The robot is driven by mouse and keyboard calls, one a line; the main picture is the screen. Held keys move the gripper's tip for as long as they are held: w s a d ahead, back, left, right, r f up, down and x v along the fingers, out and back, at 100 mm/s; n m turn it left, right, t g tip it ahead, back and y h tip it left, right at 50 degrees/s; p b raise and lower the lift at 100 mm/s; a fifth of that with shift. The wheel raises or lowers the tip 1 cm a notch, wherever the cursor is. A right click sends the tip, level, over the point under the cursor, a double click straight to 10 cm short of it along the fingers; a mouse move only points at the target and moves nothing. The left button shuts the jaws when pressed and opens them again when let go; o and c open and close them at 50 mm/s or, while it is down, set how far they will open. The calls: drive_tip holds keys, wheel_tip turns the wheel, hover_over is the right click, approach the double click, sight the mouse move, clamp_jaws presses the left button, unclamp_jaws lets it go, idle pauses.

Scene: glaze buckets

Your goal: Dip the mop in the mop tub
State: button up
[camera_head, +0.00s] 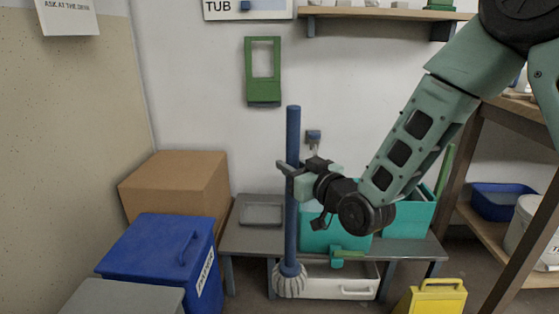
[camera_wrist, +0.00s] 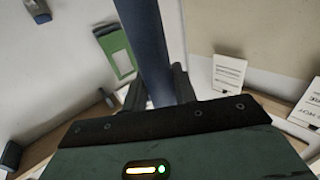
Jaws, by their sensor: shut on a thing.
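The mop has a long blue handle (camera_head: 292,150) and a pale stringy head (camera_head: 289,282). It is upright, head down, in front of the bench. My gripper (camera_head: 287,169) is shut on the upper part of the handle. In the wrist view the handle (camera_wrist: 148,45) runs up between the fingers of my gripper (camera_wrist: 158,90). Two teal tubs (camera_head: 345,235) (camera_head: 412,218) stand on the bench behind my arm, partly hidden by it. I cannot tell which container is the mop tub. Whether the mop head touches the floor is unclear.
A grey bench (camera_head: 250,238) holds a grey tray (camera_head: 261,214); a white drawer-like box (camera_head: 345,287) is below. A blue lidded bin (camera_head: 160,255) and cardboard box (camera_head: 175,185) stand left. A yellow object (camera_head: 437,298) is front right. A wooden shelf (camera_head: 500,235) stands right.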

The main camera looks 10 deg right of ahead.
drive_tip(key=d+f+m+h, duration=0.2)
drive_tip(key=d+f, duration=0.2)
drive_tip(key=d, duration=0.3)
drive_tip(key=w+d+f+m+t+h, duration=0.1)
drive_tip(key=d+f+h, duration=0.2)
drive_tip(key=d, duration=0.4)
drive_tip(key=w+d+f+m+t+h, duration=0.1)
drive_tip(key=d+f+m+h, duration=0.1)
drive_tip(key=d+f, duration=0.3)
drive_tip(key=d+h, duration=0.1)
drive_tip(key=d, duration=0.2)
drive_tip(key=shift+w+f+m, duration=0.15)
drive_tip(key=shift+f+m, duration=0.15)
